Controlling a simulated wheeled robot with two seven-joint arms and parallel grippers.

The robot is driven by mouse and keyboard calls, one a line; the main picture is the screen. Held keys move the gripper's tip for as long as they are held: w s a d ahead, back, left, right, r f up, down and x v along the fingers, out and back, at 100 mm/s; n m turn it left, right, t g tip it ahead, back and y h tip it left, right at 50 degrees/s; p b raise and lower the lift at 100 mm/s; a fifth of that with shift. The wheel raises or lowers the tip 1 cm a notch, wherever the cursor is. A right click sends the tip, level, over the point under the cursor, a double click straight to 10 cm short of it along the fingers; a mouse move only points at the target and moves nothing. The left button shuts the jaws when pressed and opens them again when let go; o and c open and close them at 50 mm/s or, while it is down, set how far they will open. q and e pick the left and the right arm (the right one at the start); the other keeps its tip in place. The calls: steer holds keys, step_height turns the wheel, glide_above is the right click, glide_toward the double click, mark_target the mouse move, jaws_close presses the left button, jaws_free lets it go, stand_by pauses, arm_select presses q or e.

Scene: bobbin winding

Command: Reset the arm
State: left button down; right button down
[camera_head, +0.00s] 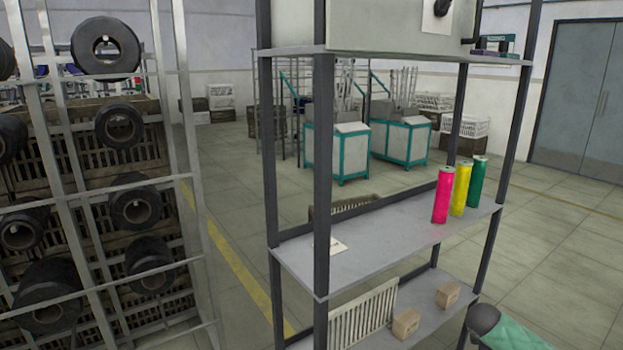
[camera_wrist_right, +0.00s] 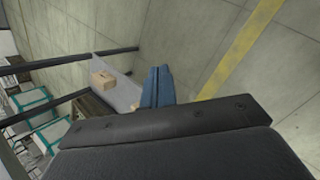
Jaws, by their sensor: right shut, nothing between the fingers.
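In the right wrist view my right gripper (camera_wrist_right: 157,88) shows its blue fingers together, shut and empty. It points toward the floor beside a grey shelf board (camera_wrist_right: 118,85) with a small cardboard box (camera_wrist_right: 103,79) on it. My right gripper does not show in the head view, and my left gripper shows in neither view. In the head view a pink bobbin (camera_head: 442,196), a yellow bobbin (camera_head: 460,189) and a green bobbin (camera_head: 478,182) stand upright in a row on the middle shelf (camera_head: 370,243) of a dark-framed rack.
A rack of black rolls (camera_head: 105,50) stands at the left. Small cardboard boxes (camera_head: 405,322) and a pale slatted crate (camera_head: 362,316) are on the lower shelf. Teal-framed carts (camera_head: 337,148) stand behind. Open floor (camera_head: 560,250) lies right of the shelf rack.

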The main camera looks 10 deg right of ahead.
steer(key=s+a+f+m+t, duration=0.1)
steer(key=s+a+f, duration=0.2)
steer(key=s+a, duration=0.75)
steer(key=s+a+f+m, duration=0.1)
steer(key=s+a+f, duration=0.35)
steer(key=s, duration=1.05)
steer(key=s+a+f+m+y, duration=0.1)
steer(key=a+m+y, duration=0.1)
steer(key=a, duration=0.9)
steer(key=s+a+f+m+g+y, duration=0.1)
steer(key=a+f+m+y, duration=0.1)
steer(key=a, duration=0.9)
steer(key=s+a+f+m+y, duration=0.1)
steer(key=a+m+y, duration=0.1)
steer(key=a, duration=0.9)
steer(key=shift+s+f+m+g+y, duration=0.3)
steer(key=shift+m+y, duration=0.1)
steer(key=shift+y, duration=0.2)
